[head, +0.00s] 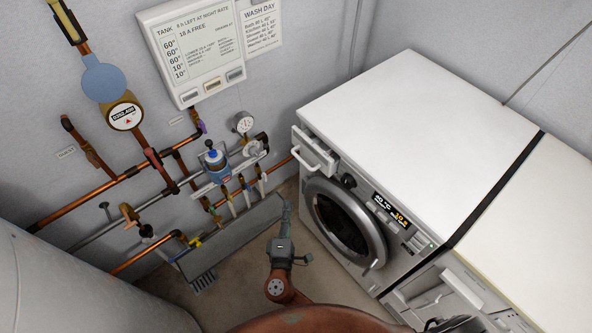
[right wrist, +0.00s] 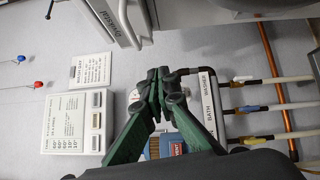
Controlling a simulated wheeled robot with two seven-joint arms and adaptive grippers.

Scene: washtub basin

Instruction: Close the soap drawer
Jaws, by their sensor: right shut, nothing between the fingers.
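The soap drawer (head: 317,152) is at the upper left corner of the front of the white washing machine (head: 410,110). Its front, with a pale bar handle, appears to stand out from the machine's face. Part of what seems to be the drawer and its handle (right wrist: 124,22) shows at the top of the right wrist view. My right gripper (head: 287,205) is in front of the machine, below and a little left of the drawer, apart from it. In the right wrist view its green fingers (right wrist: 160,76) are together and empty. My left gripper is not in view.
The round washer door (head: 345,222) is below the drawer. Copper pipes, valves and a gauge (head: 243,122) crowd the wall to the left. A grey trough (head: 235,235) runs along the wall's foot. A second machine (head: 530,230) stands at right.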

